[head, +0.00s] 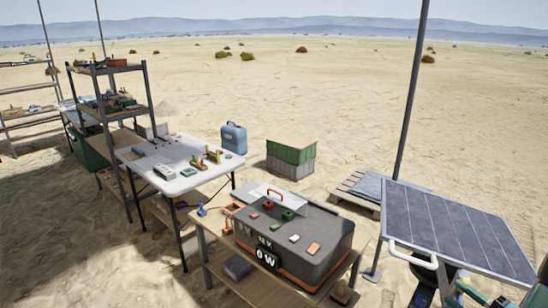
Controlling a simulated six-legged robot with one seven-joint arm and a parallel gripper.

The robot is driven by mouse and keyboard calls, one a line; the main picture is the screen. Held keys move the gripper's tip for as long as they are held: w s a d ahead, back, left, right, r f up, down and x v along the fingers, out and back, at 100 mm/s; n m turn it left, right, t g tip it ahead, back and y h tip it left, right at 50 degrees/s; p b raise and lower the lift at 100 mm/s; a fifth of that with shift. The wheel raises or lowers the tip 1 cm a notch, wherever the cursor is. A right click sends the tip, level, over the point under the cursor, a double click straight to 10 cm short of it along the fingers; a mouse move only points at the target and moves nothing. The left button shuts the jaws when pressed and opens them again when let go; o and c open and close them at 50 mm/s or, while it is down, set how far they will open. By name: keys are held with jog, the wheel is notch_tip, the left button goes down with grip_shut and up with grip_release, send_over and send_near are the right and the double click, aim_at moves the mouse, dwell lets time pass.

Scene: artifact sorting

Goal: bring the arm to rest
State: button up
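No arm and no gripper of mine can be made out in the head view. Whether the gripper is open or shut does not show. Below and in front is a wooden bench (224,262) bearing a large dark grey case (318,262) with an orange lower edge. Small red, green, white and orange pieces lie on top of the case, beside a clear tilted panel with a red handle.
A white folding table (188,183) with small tools stands left of centre, beside a metal shelf rack (148,88). A solar panel (450,222) stands at right near a pole (410,90). A blue canister (233,139) and green-grey crates (291,158) stand behind. Open sand lies beyond.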

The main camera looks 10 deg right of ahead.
jog(key=w+a+r+n+g+y, duration=0.2)
jog(key=a+n+g+y, duration=0.3)
jog(key=a, duration=0.7)
jog(key=w+a+r+n+g, duration=0.2)
jog(key=a+n+g, duration=0.3)
jog(key=a, duration=0.7)
jog(key=s+a+r+n+h, duration=0.3)
jog(key=a+n+h, duration=0.1)
jog(key=a, duration=0.1)
jog(key=s+a+r+n+g+h, duration=0.1)
jog(key=s+a+r+n+h, duration=0.2)
jog(key=s+a+n+h, duration=0.1)
jog(key=shift+a+r+g+h, duration=0.15)
jog(key=shift+a+g+h, duration=0.15)
jog(key=shift+a+h, duration=0.65)
